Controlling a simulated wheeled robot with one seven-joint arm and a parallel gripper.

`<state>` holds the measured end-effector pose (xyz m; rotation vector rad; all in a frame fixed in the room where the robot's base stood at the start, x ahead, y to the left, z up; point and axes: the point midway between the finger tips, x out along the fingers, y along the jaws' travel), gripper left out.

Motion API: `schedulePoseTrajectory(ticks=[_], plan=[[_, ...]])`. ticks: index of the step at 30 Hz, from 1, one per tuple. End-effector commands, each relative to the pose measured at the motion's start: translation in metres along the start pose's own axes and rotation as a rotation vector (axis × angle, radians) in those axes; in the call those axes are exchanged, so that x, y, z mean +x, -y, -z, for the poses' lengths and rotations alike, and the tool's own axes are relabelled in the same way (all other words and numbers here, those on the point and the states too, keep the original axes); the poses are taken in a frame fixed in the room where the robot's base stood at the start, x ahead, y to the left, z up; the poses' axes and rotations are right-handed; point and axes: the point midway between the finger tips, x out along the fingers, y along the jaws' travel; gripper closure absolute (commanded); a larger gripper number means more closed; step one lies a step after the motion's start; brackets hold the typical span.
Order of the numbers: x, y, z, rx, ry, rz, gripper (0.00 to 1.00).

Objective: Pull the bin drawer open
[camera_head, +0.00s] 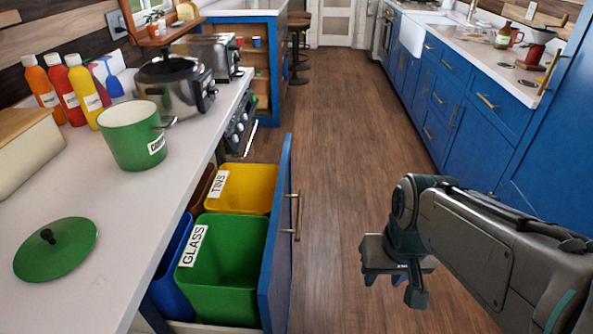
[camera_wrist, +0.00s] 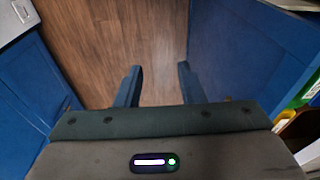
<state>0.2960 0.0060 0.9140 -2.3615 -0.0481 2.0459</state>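The bin drawer (camera_head: 277,240) stands pulled out from under the left counter, its blue front facing the aisle. A brass handle (camera_head: 297,215) is on that front. Inside are a green bin labelled GLASS (camera_head: 225,270), a yellow bin labelled TINS (camera_head: 243,188), a blue bin (camera_head: 172,270) and a brown bin, partly hidden. My gripper (camera_head: 393,285) is over the aisle, right of the handle and apart from it. In the wrist view its two fingers (camera_wrist: 160,85) are spread with nothing between them. The drawer front (camera_wrist: 245,45) shows there at right.
The left counter (camera_head: 110,220) holds a green pot (camera_head: 133,135), its lid (camera_head: 56,249), sauce bottles and a steel cooker (camera_head: 175,85). Blue cabinets (camera_head: 465,130) line the right side. The wooden floor (camera_head: 335,130) between is clear.

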Motion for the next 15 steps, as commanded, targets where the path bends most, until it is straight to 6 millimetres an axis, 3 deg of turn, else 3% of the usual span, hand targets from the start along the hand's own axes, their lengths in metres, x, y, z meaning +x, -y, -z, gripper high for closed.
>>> schedulePoseTrajectory(ticks=[5, 15], plan=[[0.026, 0.015, -0.001, 0.003, 0.163, 0.123, 0.65], [0.076, 0.062, 0.019, 0.032, 0.422, 0.624, 0.65]])
